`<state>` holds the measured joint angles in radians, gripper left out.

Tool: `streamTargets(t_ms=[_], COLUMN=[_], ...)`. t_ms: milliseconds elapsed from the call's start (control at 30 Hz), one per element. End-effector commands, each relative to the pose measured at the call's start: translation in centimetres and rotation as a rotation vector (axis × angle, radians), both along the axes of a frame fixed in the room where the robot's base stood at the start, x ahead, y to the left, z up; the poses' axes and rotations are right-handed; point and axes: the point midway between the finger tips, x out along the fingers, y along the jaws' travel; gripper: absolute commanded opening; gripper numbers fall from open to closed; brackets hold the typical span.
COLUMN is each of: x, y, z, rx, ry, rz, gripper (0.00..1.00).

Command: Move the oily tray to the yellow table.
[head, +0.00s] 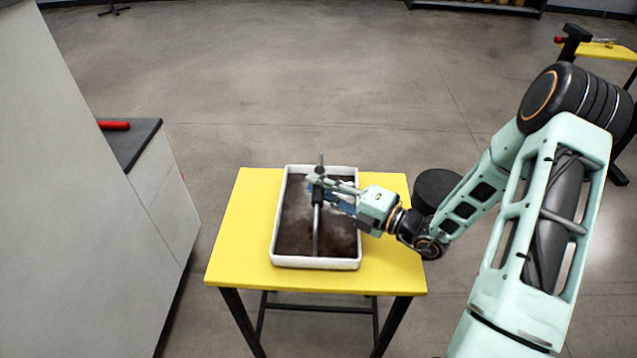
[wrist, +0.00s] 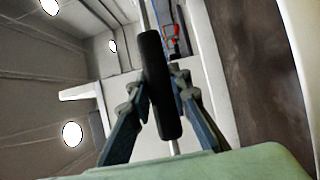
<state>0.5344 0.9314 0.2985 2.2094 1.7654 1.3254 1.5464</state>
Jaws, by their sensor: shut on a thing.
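The oily tray (head: 315,263) is a white-rimmed rectangular tray with a dark brown, stained inside. It rests on the yellow table (head: 238,235), with bare yellow top on both sides of it. A thin rod handle (head: 316,240) runs lengthwise over the tray and carries a black grip. My gripper (head: 322,190) reaches in from the right above the tray and is shut on this handle. In the wrist view, the fingers close on the black grip (wrist: 158,85) from both sides. The dark tray inside also shows at the right of the wrist view.
A grey cabinet with a dark top (head: 140,142) and a red object (head: 114,125) stands at the left. Another yellow-topped table (head: 608,51) is at the far right. A dark round object (head: 436,188) is partly hidden behind my arm. The floor behind the table is clear.

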Motion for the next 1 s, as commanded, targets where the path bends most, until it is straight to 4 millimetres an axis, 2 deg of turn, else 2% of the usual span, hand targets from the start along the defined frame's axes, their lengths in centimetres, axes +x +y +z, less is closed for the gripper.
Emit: streamTargets(t_ms=[800, 833, 1000], x=[0.01, 0.01, 0.0], y=[0.03, 0.03, 0.03], z=[-0.84, -0.84, -0.82], rx=[0.002, 0.002, 0.001], ry=[-0.003, -0.003, -0.002], rz=[0.001, 0.001, 0.0], gripper=[0.0, 0.19, 0.38])
